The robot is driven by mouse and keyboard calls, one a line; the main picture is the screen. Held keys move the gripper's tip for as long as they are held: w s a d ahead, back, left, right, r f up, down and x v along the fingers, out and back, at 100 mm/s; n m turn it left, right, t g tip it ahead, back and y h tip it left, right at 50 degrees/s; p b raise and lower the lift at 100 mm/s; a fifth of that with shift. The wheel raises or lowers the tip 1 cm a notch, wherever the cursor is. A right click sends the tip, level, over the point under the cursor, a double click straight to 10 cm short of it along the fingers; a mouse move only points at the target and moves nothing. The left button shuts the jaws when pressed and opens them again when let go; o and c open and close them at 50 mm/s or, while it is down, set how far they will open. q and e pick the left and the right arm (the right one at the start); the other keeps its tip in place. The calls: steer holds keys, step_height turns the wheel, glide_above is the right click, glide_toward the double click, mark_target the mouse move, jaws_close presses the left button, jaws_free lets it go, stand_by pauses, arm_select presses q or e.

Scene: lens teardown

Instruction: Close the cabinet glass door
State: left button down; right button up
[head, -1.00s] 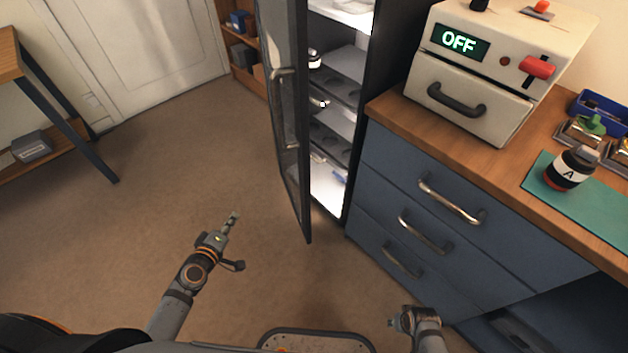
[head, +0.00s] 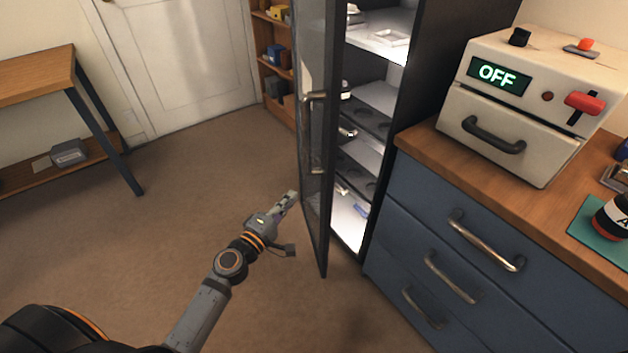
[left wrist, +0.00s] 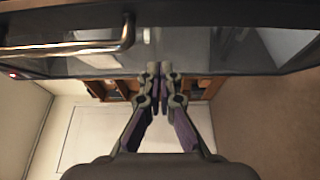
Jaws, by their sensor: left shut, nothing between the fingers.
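The cabinet glass door (head: 318,150) stands open in the head view, with a dark frame and metal handles on its face. The lit cabinet (head: 388,110) behind it shows shelves with small items. My left gripper (head: 292,196) is shut and empty, at the outer face of the door near its lower part. In the left wrist view the gripper (left wrist: 160,70) has its fingertips at the edge of the door's dark frame (left wrist: 215,75), below a metal handle (left wrist: 120,40); I cannot tell whether they touch. My right gripper is out of view.
Blue drawers (head: 440,260) with metal handles stand right of the cabinet. A cream device (head: 540,105) reading OFF sits on the wooden counter above. A table (head: 40,75) stands at the left. The floor left of the door is clear.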

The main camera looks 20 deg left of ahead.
mark_target(322, 177)
arm_select(q)
steer(key=w+d+p, duration=0.2)
steer(key=w+d, duration=0.2)
steer(key=w, duration=0.3)
steer(key=shift+d, duration=0.4)
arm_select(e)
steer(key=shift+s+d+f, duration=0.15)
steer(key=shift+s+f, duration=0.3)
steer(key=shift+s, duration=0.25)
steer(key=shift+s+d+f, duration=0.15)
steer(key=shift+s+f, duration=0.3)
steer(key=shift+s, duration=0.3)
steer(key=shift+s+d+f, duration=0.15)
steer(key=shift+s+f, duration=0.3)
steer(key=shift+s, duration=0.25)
arm_select(q)
steer(key=shift+d, duration=0.1)
